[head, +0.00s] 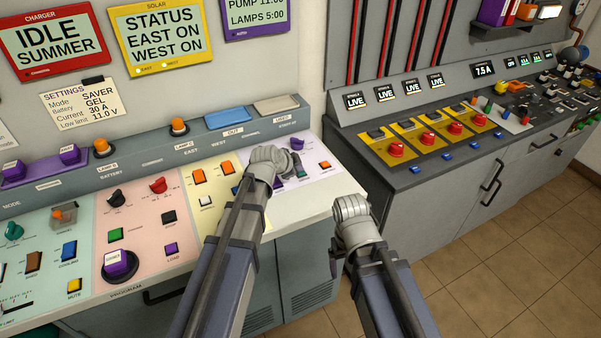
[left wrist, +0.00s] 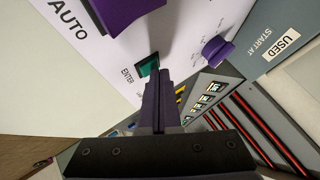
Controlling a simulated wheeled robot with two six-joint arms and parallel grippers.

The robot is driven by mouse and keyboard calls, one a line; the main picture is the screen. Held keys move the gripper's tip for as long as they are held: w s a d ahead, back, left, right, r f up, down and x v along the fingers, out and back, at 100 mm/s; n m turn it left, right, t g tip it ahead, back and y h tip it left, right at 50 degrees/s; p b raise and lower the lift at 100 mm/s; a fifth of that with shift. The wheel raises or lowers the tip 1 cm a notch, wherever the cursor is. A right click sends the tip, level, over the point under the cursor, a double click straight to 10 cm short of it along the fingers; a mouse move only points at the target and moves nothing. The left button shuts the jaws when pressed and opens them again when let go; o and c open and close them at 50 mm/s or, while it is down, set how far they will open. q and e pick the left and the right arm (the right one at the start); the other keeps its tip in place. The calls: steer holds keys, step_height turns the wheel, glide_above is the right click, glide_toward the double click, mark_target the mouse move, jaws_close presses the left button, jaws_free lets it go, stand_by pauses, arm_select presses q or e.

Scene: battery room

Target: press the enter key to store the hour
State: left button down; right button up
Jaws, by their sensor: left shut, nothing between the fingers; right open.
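The enter key is a green key (left wrist: 149,67) beside the printed word ENTER in the left wrist view. My left gripper (left wrist: 158,82) is shut and empty, its dark tips at the key's near edge and partly covering it. I cannot tell whether they touch or press it. In the head view my left gripper (head: 294,172) is over the pale lilac panel at the right end of the console, and the key is mostly hidden there by the gripper. My right gripper (head: 339,247) hangs in front of the console's right end, away from the keys; its fingers are mostly hidden.
A grey bench (head: 420,200) with red knobs stands at right. The tiled floor is clear.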

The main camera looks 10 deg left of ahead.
arm_select(q)
steer(key=shift+f, duration=0.15)
stand_by(0.4)
steer(key=shift+r+p, duration=0.8)
steer(key=shift+r, duration=0.05)
steer(key=shift+r, duration=0.15)
step_height(320, 180, up, 5)
steer(key=p, duration=0.5)
stand_by(0.4)
